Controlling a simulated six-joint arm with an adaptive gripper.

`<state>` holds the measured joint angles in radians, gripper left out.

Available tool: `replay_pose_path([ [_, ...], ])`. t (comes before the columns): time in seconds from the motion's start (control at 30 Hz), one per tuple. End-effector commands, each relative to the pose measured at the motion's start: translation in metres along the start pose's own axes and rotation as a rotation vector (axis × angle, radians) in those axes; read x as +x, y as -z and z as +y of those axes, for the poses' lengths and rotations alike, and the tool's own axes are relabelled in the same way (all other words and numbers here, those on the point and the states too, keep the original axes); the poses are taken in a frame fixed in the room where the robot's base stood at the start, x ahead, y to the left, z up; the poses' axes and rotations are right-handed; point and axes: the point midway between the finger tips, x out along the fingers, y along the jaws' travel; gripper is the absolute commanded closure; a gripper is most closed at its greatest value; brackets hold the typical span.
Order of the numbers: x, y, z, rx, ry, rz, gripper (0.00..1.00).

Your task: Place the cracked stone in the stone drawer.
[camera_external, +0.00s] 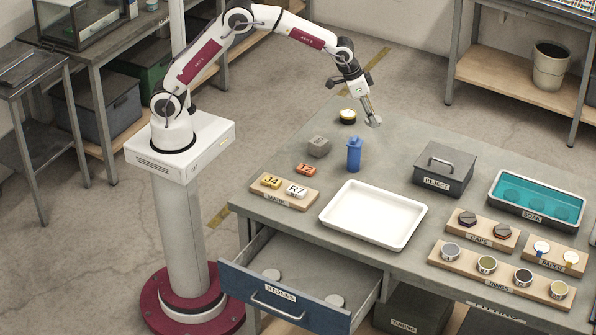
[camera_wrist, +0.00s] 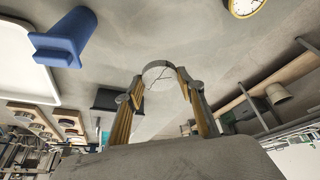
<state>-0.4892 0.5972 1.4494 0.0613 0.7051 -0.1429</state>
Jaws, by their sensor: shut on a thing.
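My gripper (camera_external: 371,115) is shut on the cracked stone (camera_wrist: 158,71), a pale grey round disc with dark crack lines. The stone is held above the back part of the table, right of the black-and-yellow round item. In the wrist view the stone sits between both fingertips, partly hidden by them. The stone drawer (camera_external: 280,293), blue-fronted and labelled STONES, is pulled open at the table's front left. Two pale round stones (camera_external: 271,274) (camera_external: 334,301) lie apart inside it, with bare floor between them. The drawer is well in front of and left of my gripper.
A blue bottle-like object (camera_external: 354,155), a grey block (camera_external: 319,147) and a white tray (camera_external: 373,214) stand between my gripper and the drawer. The MARK board (camera_external: 284,193) is near the left edge. A REJECT box (camera_external: 444,170) and SOAK basin (camera_external: 538,199) are right.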

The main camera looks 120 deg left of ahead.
Motion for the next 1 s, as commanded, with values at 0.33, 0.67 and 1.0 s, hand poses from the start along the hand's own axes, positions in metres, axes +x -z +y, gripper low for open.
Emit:
replay_pose_path([
  [0.33, -0.02, 0.009, 0.0, 0.0, 0.0, 0.005, 0.84],
  [0.67, -0.048, 0.017, 0.022, 0.023, -0.01, -0.001, 0.84],
  [1.0, -0.053, 0.003, 0.104, 0.105, -0.043, -0.002, 0.84],
])
